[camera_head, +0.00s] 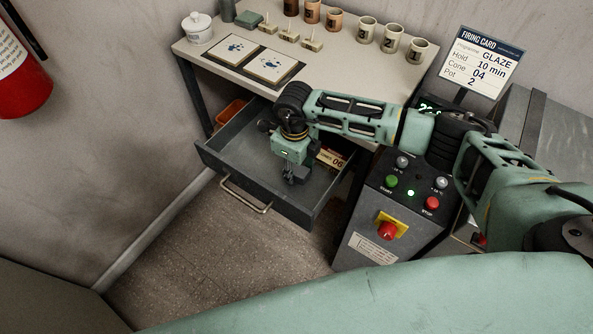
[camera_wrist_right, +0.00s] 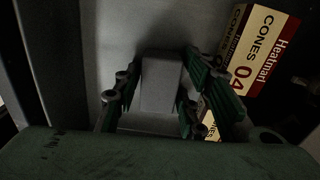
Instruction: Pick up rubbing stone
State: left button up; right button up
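A plain grey block (camera_wrist_right: 160,85), which looks like the rubbing stone, lies in the open drawer (camera_head: 238,158) in the right wrist view. My right gripper (camera_head: 296,176) points down into the drawer near its right side. In the right wrist view the fingers of the right gripper (camera_wrist_right: 160,80) stand apart on both sides of the block. Narrow gaps seem to show beside it, and firm contact cannot be made out. In the head view the gripper hides the block. My left gripper is not in view.
Cone boxes (camera_wrist_right: 262,55) lie in the drawer, right of the block; one box (camera_head: 330,158) shows in the head view. The worktable (camera_head: 345,60) above carries cups, tiles and a lidded jar (camera_head: 198,27). A control box (camera_head: 405,195) stands right of the drawer.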

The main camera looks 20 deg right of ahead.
aim_at(295, 167)
jog(key=c, duration=0.4)
grip_shut()
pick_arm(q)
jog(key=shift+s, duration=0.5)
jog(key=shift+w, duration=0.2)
pick_arm(e)
jog(key=shift+w+r, duration=0.1)
jog(key=shift+r, duration=0.45)
notch_tip(295, 167, up, 3)
jog(key=shift+r+b, duration=0.1)
jog(key=shift+b, duration=0.3)
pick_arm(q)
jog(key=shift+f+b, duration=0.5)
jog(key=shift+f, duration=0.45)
pick_arm(e)
jog(key=s+d+r, duration=0.6)
jog(key=s+d, duration=0.1)
jog(key=s, duration=0.2)
jog(key=shift+s+r, duration=0.15)
jog(key=shift+r, duration=0.2)
jog(key=shift+d, duration=0.1)
